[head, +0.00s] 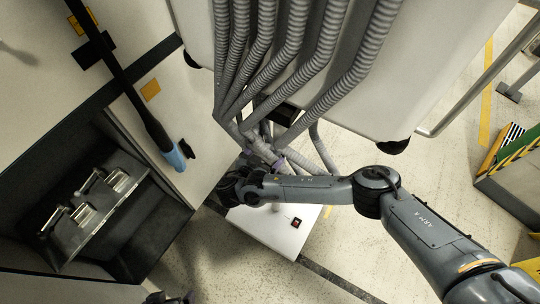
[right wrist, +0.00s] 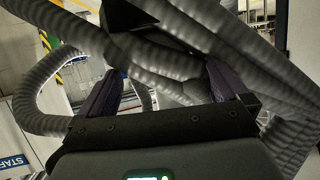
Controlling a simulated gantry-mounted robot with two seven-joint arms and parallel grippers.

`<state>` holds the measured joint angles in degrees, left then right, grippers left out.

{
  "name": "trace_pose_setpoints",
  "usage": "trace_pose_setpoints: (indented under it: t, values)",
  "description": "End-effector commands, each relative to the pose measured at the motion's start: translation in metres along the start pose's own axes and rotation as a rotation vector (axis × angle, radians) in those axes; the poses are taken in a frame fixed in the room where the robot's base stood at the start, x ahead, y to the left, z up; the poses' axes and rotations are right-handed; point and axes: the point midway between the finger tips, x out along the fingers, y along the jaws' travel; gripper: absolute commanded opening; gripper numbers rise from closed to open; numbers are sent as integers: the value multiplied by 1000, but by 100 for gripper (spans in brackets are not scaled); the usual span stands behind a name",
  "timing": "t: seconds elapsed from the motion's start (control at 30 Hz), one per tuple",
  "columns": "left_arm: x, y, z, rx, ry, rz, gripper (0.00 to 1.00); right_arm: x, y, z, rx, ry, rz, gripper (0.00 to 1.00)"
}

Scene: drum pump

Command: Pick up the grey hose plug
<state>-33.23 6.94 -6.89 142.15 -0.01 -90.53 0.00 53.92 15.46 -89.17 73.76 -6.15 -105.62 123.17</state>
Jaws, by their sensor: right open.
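My right gripper (head: 266,164) reaches in from the right among the lower ends of the grey ribbed hoses (head: 290,50). In the right wrist view its two dark purple fingers (right wrist: 162,88) stand apart, with grey hoses crossing in front of and between them. A smooth grey part (right wrist: 176,92), perhaps the grey hose plug, shows between the fingers; hoses cover much of it, and I cannot tell whether it touches them. A small dark piece (head: 168,298) at the bottom edge of the head view may be my left gripper; its jaws cannot be made out.
A white box with a red switch (head: 296,222) stands below the right wrist. A dark recess with metal fittings (head: 98,200) is at left, near a blue-ended black bar (head: 170,150). A striped green barrier (head: 510,155) stands at right. Open floor lies at lower middle.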

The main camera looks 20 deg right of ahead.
Motion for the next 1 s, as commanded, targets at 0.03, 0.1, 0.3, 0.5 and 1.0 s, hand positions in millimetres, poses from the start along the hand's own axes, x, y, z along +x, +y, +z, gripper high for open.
trace_pose_setpoints:
  t: [0.03,0.1,0.3,0.5,1.0]
  values:
    - [-4,-1,-1,2,0,-1,100,6,0,-1,-2,1,3,100]
    - [-7,-1,-2,4,-1,-3,100,16,-1,1,-2,2,3,100]
    - [-9,-2,-3,5,-1,-4,100,36,-1,3,-2,1,2,100]
    - [-9,-1,-3,4,-1,-3,100,40,-2,4,-1,-1,0,100]
    - [-9,1,-3,-8,0,6,100,40,-2,4,-1,-1,0,40]
